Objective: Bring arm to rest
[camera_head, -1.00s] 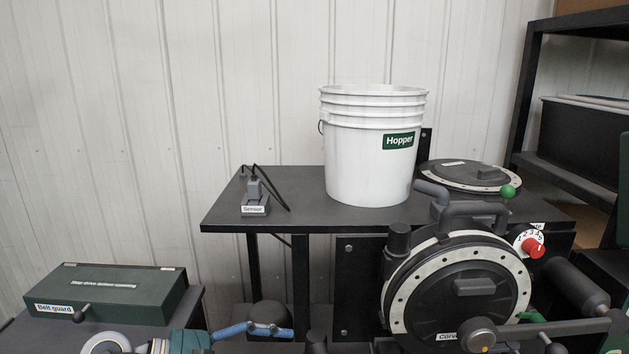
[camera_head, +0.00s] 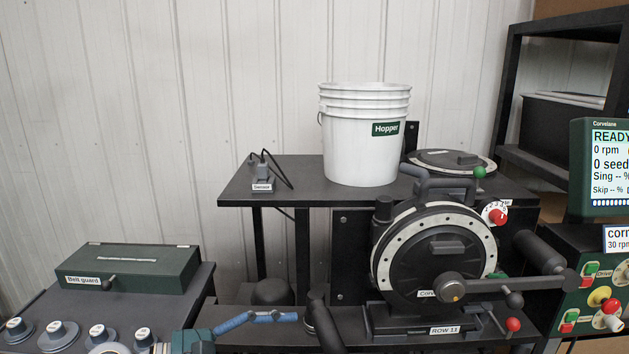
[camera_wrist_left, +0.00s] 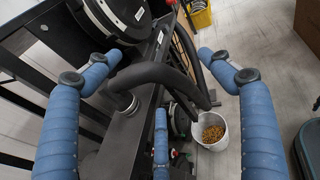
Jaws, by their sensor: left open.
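My left gripper (camera_head: 262,318) comes in low at the left of the head view, in front of the dark bench and left of the seed meter. Its blue fingers also show in the left wrist view (camera_wrist_left: 158,72), spread apart with nothing held between them. A curved black tube (camera_wrist_left: 150,76) passes through the view between the fingers; whether it touches them I cannot tell. The round black seed meter (camera_head: 432,262) with its pale dotted rim stands upright at centre right. My right gripper is in neither view.
A white Hopper bucket (camera_head: 362,145) and a small sensor (camera_head: 262,180) stand on the raised shelf. The green belt guard (camera_head: 128,268) is at left, a control panel (camera_head: 600,285) at right. A white bucket of yellow-orange grains (camera_wrist_left: 211,131) stands on the floor.

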